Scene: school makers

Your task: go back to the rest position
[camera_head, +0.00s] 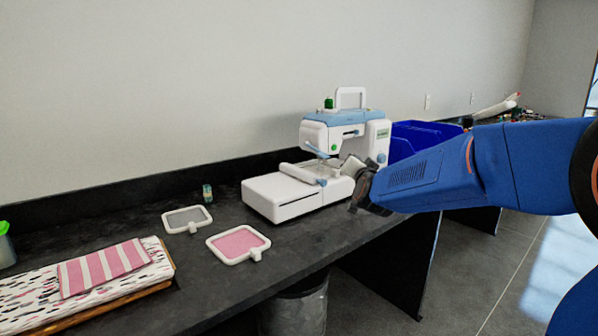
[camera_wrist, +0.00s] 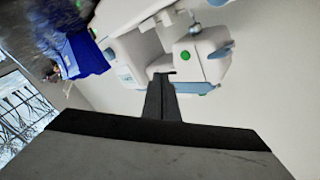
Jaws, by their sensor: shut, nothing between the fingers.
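My blue arm reaches in from the right in the head view, and my gripper (camera_head: 350,166) is at its end, in front of the sewing machine's right side. The wrist view shows my gripper (camera_wrist: 162,78) with its dark fingers together and nothing held. The white and light-blue sewing machine (camera_head: 285,196) stands upright on the dark bench. It also shows, turned over and partly cut off, in the wrist view (camera_wrist: 130,62). The fingers overlap it in both views; I cannot tell whether they touch it.
A blue bin (camera_head: 418,133) stands right of the machine, partly behind my arm. A grey hoop (camera_head: 187,219) and a pink hoop (camera_head: 238,244) lie on the bench (camera_head: 170,270). A small bottle (camera_head: 207,193) stands near them. Folded fabric (camera_head: 104,268) lies at left. A bin (camera_head: 295,308) is below.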

